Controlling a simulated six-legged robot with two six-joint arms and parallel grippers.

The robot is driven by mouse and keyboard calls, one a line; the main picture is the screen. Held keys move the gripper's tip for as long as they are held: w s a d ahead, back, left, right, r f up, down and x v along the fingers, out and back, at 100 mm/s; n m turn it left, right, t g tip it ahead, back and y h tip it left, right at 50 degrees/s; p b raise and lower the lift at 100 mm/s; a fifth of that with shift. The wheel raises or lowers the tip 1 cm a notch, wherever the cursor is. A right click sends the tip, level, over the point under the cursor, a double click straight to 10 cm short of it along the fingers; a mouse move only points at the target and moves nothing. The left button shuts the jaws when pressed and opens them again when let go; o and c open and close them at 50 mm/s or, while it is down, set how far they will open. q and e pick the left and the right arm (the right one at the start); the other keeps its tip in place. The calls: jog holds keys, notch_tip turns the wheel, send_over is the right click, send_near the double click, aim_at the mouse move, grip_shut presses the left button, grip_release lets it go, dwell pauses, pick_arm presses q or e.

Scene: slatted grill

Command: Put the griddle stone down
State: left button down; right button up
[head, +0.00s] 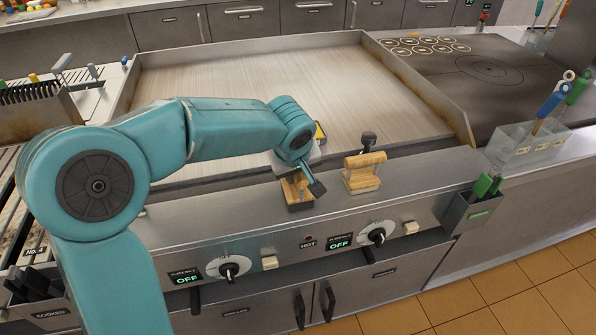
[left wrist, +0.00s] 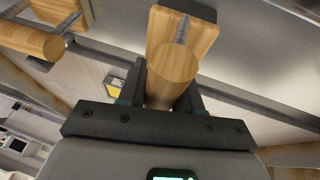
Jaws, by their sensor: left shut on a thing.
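My left gripper (head: 308,185) reaches over the front ledge of the flat griddle. In the left wrist view its two dark fingers (left wrist: 168,90) are shut on a round wooden handle (left wrist: 172,75). The handle belongs to a wooden-topped tool (head: 295,190), which I take to be the griddle stone. It is at the steel ledge, partly hidden by my gripper; I cannot tell whether its underside touches the ledge. A metal screw or rod shows beside the handle in the left wrist view. My right gripper is in neither view.
A second wooden-handled tool (head: 365,168) stands on the ledge just right of my gripper. Its wooden bar also shows in the left wrist view (left wrist: 30,38). A small yellow-faced object (head: 320,131) is behind my wrist. The griddle plate (head: 250,85) is bare. Knobs (head: 377,236) line the front panel.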

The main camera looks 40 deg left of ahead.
pick_arm(q)
jog(key=shift+f+b, duration=0.1)
jog(key=shift+b, duration=0.2)
jog(key=c, duration=0.8)
grip_release()
jog(key=shift+d+r+p, duration=0.1)
jog(key=shift+r+p, duration=0.25)
jog(key=shift+r, duration=0.05)
jog(key=v, duration=1.1)
jog(key=shift+s+d+r, duration=0.1)
jog(key=shift+s+r, duration=0.15)
jog(key=shift+w, duration=0.1)
